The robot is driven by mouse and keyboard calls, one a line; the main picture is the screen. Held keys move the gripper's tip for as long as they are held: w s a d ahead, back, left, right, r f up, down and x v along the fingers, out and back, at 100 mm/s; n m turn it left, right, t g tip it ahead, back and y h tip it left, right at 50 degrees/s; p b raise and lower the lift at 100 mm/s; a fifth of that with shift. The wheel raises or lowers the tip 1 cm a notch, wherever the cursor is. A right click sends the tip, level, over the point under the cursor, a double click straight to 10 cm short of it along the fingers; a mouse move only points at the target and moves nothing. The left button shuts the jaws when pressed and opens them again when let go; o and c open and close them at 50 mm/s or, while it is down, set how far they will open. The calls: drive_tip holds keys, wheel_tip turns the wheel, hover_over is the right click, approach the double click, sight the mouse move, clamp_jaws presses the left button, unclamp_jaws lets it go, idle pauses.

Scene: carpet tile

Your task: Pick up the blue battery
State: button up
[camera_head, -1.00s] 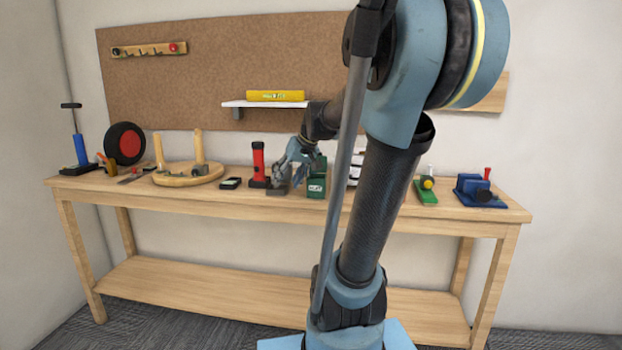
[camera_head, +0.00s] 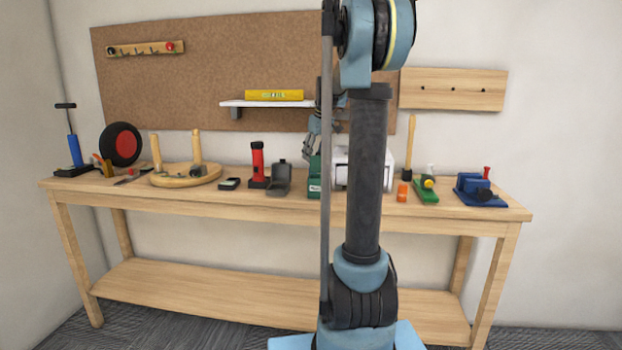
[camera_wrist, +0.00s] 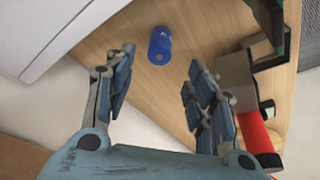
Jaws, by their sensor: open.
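The blue battery (camera_wrist: 160,46) is a small blue cylinder on the wooden bench top. In the wrist view it shows at the top middle, beyond and between the open fingers, apart from them. In the head view I cannot make it out; my arm covers that part of the bench. My gripper (camera_wrist: 152,90) is open and empty in the wrist view. In the head view my gripper (camera_head: 312,148) is above the bench, partly behind my arm.
A dark grey open box (camera_head: 279,178), a red flashlight (camera_head: 257,162) and a green box (camera_head: 314,180) stand near the gripper. A white case (camera_head: 341,172) is partly behind my arm. An orange cylinder (camera_head: 402,193) is to the right. A shelf (camera_head: 262,103) holds a yellow box (camera_head: 274,95).

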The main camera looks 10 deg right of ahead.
drive_tip(key=shift+w+d+f, duration=0.15)
drive_tip(key=shift+w+f, duration=0.1)
drive_tip(key=shift+f, duration=0.35)
drive_tip(key=shift+x, duration=3.15)
drive_tip(key=shift+s, duration=0.1)
clamp_jaws()
